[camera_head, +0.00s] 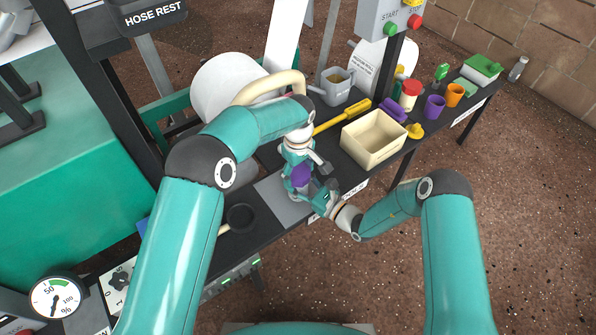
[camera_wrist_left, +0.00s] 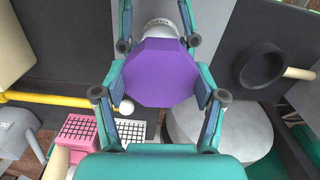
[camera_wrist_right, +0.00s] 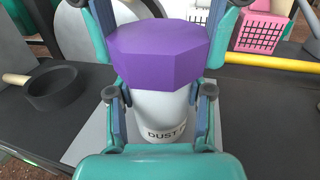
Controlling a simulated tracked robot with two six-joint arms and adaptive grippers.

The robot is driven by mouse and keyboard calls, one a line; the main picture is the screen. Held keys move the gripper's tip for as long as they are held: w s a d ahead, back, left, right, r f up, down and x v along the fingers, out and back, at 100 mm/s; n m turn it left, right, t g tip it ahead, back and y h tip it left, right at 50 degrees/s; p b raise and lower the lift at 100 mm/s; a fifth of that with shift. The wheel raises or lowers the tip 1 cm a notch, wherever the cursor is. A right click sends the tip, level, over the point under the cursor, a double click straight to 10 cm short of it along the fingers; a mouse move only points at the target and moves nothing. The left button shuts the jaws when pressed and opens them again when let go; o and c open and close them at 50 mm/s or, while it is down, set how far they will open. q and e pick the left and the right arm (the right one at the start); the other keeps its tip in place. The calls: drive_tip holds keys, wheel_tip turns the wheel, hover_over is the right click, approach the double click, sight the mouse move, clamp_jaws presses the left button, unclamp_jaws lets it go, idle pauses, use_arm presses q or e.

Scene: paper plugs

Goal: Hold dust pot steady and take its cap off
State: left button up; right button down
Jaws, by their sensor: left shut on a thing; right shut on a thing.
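The dust pot (camera_wrist_right: 160,108) is a white, upright pot with a dark "DUST" label, standing on a grey mat (camera_head: 270,188). Its purple, many-sided cap (camera_wrist_left: 160,75) sits on top; I see no gap between cap and pot in the right wrist view (camera_wrist_right: 158,52). My left gripper (camera_head: 299,163) comes from above and is shut on the cap, a finger on either side. My right gripper (camera_head: 318,201) comes from the side, lower down, and is shut on the pot's body. The pot is mostly hidden in the head view.
A black pan (camera_head: 240,216) lies left of the mat. A cream bin (camera_head: 372,139) and a yellow-handled tool (camera_head: 342,117) lie to the right. Purple (camera_head: 434,106) and orange (camera_head: 455,95) cups stand farther along the narrow black bench. A pink basket (camera_wrist_left: 78,131) is near the pot.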

sight(298, 171)
use_arm(q)
drive_tip(key=n, duration=0.7)
drive_tip(key=shift+w, duration=0.1)
drive_tip(key=n, duration=0.5)
drive_tip(key=shift+r, duration=0.3)
drive_tip(key=shift+r, duration=0.9)
drive_tip(key=shift+r, duration=2)
use_arm(e)
drive_tip(key=shift+c, duration=1.9)
unclamp_jaws()
